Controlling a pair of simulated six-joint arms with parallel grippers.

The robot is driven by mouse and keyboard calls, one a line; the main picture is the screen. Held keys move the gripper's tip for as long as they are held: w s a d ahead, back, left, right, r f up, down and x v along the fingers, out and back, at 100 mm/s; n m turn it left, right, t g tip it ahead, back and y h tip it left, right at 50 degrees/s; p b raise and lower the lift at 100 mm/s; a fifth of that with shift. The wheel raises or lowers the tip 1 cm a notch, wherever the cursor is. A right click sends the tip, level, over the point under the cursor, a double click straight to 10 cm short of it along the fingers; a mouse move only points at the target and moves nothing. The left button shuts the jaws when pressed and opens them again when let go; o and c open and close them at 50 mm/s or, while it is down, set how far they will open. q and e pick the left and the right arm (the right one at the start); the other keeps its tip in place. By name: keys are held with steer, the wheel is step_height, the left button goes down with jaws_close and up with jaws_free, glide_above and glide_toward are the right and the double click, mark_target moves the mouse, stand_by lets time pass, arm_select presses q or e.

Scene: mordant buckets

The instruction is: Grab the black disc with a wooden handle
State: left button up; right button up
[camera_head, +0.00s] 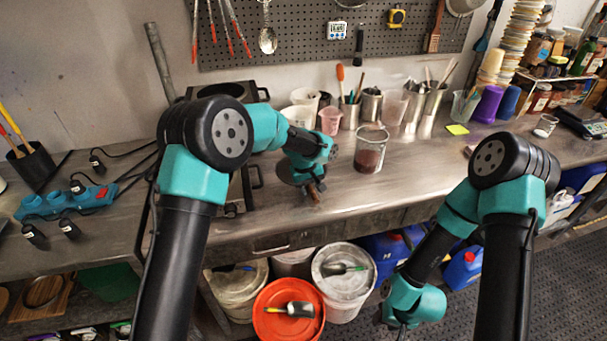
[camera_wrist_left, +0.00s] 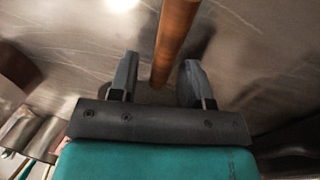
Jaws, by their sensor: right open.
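The black disc (camera_head: 285,174) lies on the metal counter near its front edge, partly hidden by my left gripper. Its wooden handle (camera_head: 314,193) sticks out toward the front. My left gripper (camera_head: 311,180) is low over it. In the left wrist view the brown wooden handle (camera_wrist_left: 174,40) runs between the two dark fingers of my left gripper (camera_wrist_left: 157,75), which are apart with a gap on each side. My right gripper (camera_head: 402,326) hangs low in front of the counter, empty and far from the disc.
A glass beaker (camera_head: 370,150) with reddish contents stands right of the disc. A dark stove (camera_head: 235,190) is on its left. Metal pots and cups stand behind. Buckets, one with a red lid (camera_head: 272,320), sit below the counter. The counter to the right front is clear.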

arm_select(q)
jaws_close()
steer(key=shift+r, duration=0.15)
stand_by(0.4)
steer(key=shift+r, duration=1.45)
steer(key=shift+s+r, duration=0.1)
steer(key=shift+r, duration=0.2)
steer(key=s+r, duration=0.1)
steer(key=s, duration=1.4)
steer(key=shift+s+r, duration=0.15)
steer(key=shift+s, duration=0.25)
